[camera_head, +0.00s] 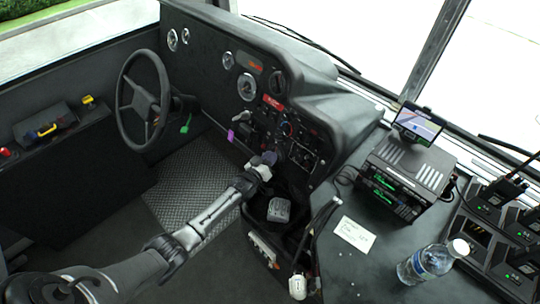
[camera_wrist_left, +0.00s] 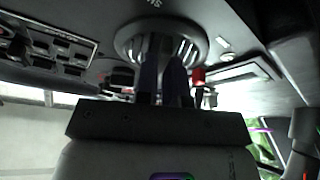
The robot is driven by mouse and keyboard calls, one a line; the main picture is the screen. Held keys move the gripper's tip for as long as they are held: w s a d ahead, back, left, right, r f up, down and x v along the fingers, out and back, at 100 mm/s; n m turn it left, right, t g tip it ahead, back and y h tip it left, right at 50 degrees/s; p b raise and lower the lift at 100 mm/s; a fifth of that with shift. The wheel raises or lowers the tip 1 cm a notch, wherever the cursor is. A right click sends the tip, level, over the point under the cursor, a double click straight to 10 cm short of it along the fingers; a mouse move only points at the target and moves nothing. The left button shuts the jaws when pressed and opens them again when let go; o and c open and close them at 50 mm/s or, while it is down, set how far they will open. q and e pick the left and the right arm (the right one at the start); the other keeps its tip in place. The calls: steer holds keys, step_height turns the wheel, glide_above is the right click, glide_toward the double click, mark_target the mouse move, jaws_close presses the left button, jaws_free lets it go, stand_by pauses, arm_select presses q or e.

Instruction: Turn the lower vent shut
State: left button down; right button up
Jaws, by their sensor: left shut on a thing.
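The lower vent (camera_wrist_left: 190,48) is a round dark dial with pale slats, seen large at the top of the left wrist view. My left gripper (camera_head: 265,159) reaches the lower right part of the dashboard in the head view and covers most of the vent there. In the left wrist view, the two dark fingers of my left gripper (camera_wrist_left: 164,72) stand close together against the middle of the vent, shut on it. How far the vent is turned is hard to tell. My right gripper is in neither view.
The upper round vent (camera_head: 278,83) sits higher on the dashboard (camera_head: 222,85). The steering wheel (camera_head: 143,100) stands to the left. A radio unit (camera_head: 410,172), a paper note (camera_head: 355,234) and a water bottle (camera_head: 428,262) are on the right-hand console.

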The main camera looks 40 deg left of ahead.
arm_select(q)
steer(key=shift+r+n+y+p, duration=0.1)
steer(key=shift+n+y+p, duration=0.25)
steer(key=shift+n, duration=0.65)
steer(key=shift+n+g, duration=0.3)
steer(key=c, duration=1.2)
jaws_free()
steer(key=shift+s, duration=0.1)
steer(key=shift+s+d+r+p, duration=0.1)
steer(key=shift+s+d+p, duration=0.2)
steer(key=shift+s, duration=1.95)
steer(key=shift+s+d+p, duration=0.15)
steer(key=shift+s+d, duration=0.15)
steer(key=shift+s, duration=1.95)
steer(key=shift+s+d+r+p, duration=0.1)
steer(key=shift+s+d+p, duration=0.2)
steer(key=shift+s, duration=1.95)
